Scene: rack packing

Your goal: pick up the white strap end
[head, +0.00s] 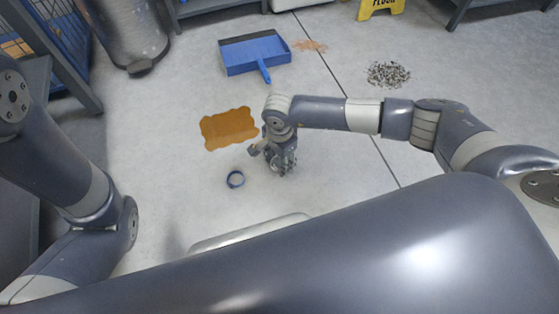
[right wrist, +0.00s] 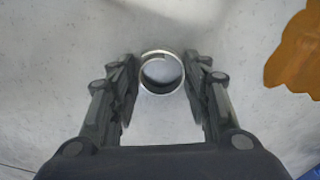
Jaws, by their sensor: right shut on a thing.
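A pale, ring-like curl, which I take to be the white strap end (right wrist: 162,88), shows in the right wrist view, between the fingertips of my right gripper (right wrist: 162,68). The right gripper is shut on it, one finger at each side. In the head view my right gripper (head: 282,168) points down low over the grey floor, and the white strap end cannot be made out there. My left gripper is out of view; only parts of the left arm show.
Grey debris (head: 388,74) and a yellow floor sign (head: 380,8) are at the back right. A bin (head: 122,32) stands back left.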

